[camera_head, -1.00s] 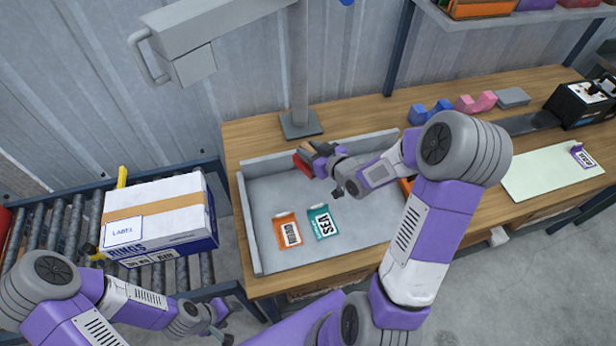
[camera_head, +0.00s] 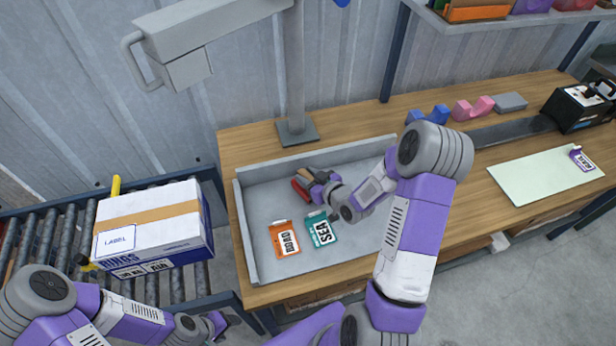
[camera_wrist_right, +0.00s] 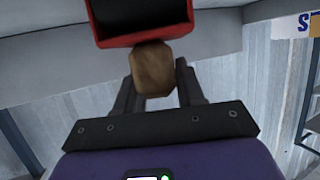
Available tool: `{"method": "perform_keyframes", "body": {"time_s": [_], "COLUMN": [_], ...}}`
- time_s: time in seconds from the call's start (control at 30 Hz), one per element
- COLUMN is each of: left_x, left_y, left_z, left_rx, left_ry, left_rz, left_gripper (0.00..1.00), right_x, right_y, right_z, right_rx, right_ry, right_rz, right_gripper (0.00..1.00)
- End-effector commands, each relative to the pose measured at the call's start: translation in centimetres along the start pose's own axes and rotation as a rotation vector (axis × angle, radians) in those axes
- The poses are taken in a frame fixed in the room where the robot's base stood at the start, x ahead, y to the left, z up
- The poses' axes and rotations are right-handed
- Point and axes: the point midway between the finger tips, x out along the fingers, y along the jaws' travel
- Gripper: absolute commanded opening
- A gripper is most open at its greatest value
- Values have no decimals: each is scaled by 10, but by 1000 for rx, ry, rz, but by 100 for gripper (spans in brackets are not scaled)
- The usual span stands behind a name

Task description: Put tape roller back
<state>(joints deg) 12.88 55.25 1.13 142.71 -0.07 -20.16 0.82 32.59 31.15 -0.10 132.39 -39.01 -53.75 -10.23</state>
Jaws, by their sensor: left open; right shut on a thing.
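The tape roller (camera_head: 299,190), red with a brown handle, is in my right gripper (camera_head: 318,182) over the grey tray (camera_head: 243,225), near its back left part. In the right wrist view, my right gripper (camera_wrist_right: 160,85) is shut on the brown handle (camera_wrist_right: 152,68), and the red body with its dark inside (camera_wrist_right: 155,40) lies beyond the fingertips. Whether the roller touches the tray floor I cannot tell. My left gripper (camera_head: 217,322) is open and empty at the lower left, beside the conveyor.
An orange card (camera_head: 285,240) and a green SEA card (camera_head: 320,230) lie in the tray. A labelled box (camera_head: 150,228) sits on the roller conveyor (camera_head: 75,225). Blue (camera_head: 428,115) and pink (camera_head: 472,108) objects stand at the back of the bench. A pole (camera_head: 296,80) rises behind the tray.

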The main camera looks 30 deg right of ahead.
Motion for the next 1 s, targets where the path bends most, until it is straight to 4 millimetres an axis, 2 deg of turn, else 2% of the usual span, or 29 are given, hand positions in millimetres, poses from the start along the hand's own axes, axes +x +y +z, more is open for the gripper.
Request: {"method": "perform_keyframes", "body": {"time_s": [0.03, 0.07, 0.2, 0.6, 0.77, 1.0], "left_x": [3, 3, 2, -3, -4, -10], "left_y": [-1, -1, -1, 1, 2, 4], "left_z": [0, 0, 0, 0, 0, 0], "left_rx": [0, 0, 0, 0, 0, 0], "left_ry": [0, 0, 0, 0, 0, 0], "left_rz": [0, 0, 0, 0, 0, 0], "left_gripper": [59, 59, 59, 59, 59, 59], "right_x": [1, 1, 0, -1, -29, -89], "right_y": [0, 0, 0, 0, 1, 1], "right_z": [2, 2, 2, -3, -2, -2], "right_rx": [-1, 0, 0, 0, 1, 1], "right_ry": [1, -1, -1, -1, -2, -1], "right_rz": [0, -1, -1, -1, 3, 5], "right_gripper": [0, 41, 63, 64, 64, 64]}}
